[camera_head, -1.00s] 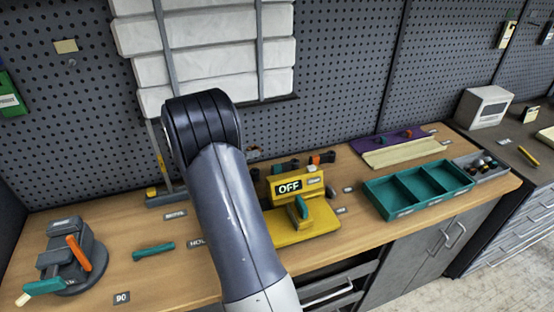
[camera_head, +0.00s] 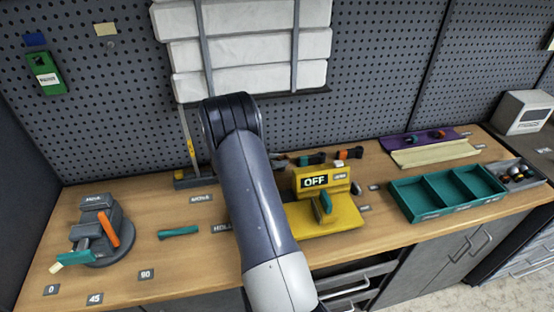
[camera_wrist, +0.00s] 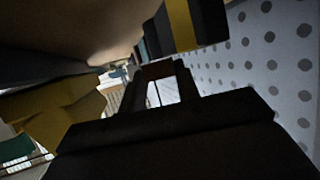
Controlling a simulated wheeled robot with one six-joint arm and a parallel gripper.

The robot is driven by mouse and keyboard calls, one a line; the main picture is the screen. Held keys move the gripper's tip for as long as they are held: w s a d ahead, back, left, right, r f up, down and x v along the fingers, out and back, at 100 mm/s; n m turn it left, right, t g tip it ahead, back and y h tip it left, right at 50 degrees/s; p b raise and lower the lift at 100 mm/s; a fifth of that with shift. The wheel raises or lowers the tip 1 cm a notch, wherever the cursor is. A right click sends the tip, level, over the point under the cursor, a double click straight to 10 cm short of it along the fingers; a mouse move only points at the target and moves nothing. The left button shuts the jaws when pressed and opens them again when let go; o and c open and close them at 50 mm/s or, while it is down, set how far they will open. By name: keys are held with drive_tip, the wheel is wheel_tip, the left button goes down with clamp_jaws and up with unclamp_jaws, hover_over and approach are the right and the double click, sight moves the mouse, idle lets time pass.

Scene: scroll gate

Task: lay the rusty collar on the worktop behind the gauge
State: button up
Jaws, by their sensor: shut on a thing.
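My gripper (camera_wrist: 158,86) shows dark in the wrist view, shut on a dim, dark brown piece (camera_wrist: 156,69) between its fingertips, which I take for the rusty collar. Its shape is too dark to make out. In the head view my arm hides the gripper and what it holds. The gauge, an upright rule on a dark base (camera_head: 193,180), stands left of my arm at the back of the wooden worktop (camera_head: 180,263). A black and yellow part (camera_wrist: 186,22) near the gripper in the wrist view may be the gauge.
A yellow fixture marked OFF (camera_head: 325,216) stands right of my arm, with small tools behind it. A teal tray (camera_head: 427,212) lies farther right. A grey vise (camera_head: 97,222) and a teal bar (camera_head: 178,231) lie left. The pegboard (camera_head: 380,80) closes the back.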

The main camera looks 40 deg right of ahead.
drive_tip(key=shift+f, duration=0.1)
drive_tip(key=o, duration=1)
drive_tip(key=shift+a+r, duration=0.2)
drive_tip(key=shift+r, duration=0.05)
drive_tip(key=b+v, duration=0.2)
drive_tip(key=v, duration=0.9)
drive_tip(key=shift+a, duration=0.3)
drive_tip(key=shift+r, duration=0.1)
